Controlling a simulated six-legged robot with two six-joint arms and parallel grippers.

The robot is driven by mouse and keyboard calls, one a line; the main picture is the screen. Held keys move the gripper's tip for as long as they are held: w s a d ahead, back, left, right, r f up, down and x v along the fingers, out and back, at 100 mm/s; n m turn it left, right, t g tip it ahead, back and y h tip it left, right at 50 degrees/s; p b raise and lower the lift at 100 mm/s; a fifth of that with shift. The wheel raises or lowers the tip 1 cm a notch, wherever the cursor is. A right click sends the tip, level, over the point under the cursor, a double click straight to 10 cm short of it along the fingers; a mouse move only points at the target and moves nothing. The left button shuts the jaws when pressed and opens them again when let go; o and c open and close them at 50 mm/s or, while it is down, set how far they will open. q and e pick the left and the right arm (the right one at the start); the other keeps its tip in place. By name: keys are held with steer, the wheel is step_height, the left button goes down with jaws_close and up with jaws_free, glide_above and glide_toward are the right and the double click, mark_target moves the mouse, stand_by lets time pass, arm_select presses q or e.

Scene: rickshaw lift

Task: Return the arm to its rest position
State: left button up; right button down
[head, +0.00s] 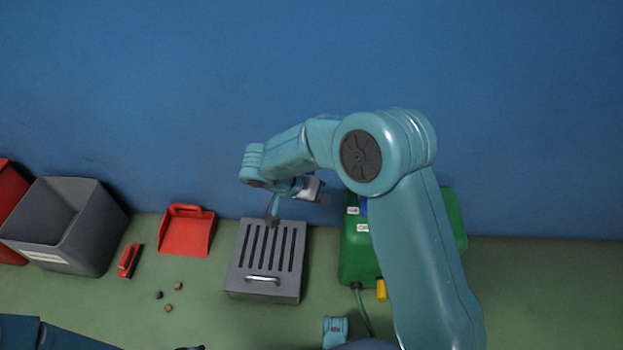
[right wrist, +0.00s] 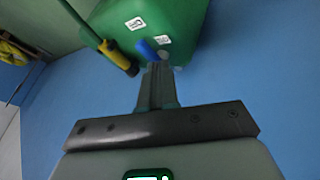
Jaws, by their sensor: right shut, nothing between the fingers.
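My right arm (head: 425,250) is teal and rises from the bottom right, bends at a high elbow and reaches left. Its gripper (head: 273,211) points down above the far part of a grey slotted box. The fingers are together with nothing between them. In the right wrist view the shut fingers (right wrist: 158,80) point toward a green container and a blue cap, with no clear contact. My left gripper does not show.
The slotted box (head: 233,282) has a metal handle. The green container (head: 355,265) with a yellow nozzle (head: 381,290) stands partly behind my arm. A red dustpan (head: 186,236), red brush (head: 129,260), grey bin (head: 95,235) and several small lumps (head: 168,308) lie left. A blue wall (head: 300,60) stands behind.

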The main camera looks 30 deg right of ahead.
steer(key=s+d+f+g+y, duration=0.3)
steer(key=s+f+g, duration=0.1)
steer(key=s+f, duration=0.6)
steer(key=s+a+f+n+t+y, duration=0.1)
steer(key=s+a+f+n+y, duration=0.2)
steer(key=s+a, duration=0.4)
steer(key=s+a+f+t+y, duration=0.1)
steer(key=s+a+f+y, duration=0.3)
steer(key=s+a+y, duration=0.3)
steer(key=w+r+n+t+h+p, duration=0.2)
steer(key=w+n+t+p, duration=0.1)
steer(key=w+n+t, duration=0.15)
arm_select(q)
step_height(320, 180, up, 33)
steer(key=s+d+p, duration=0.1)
steer(key=p, duration=3)
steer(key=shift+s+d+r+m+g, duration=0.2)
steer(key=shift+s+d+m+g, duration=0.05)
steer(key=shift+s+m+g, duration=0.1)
arm_select(e)
step_height(320, 180, up, 31)
steer(key=s+a+g, duration=0.1)
steer(key=shift+n, duration=0.35)
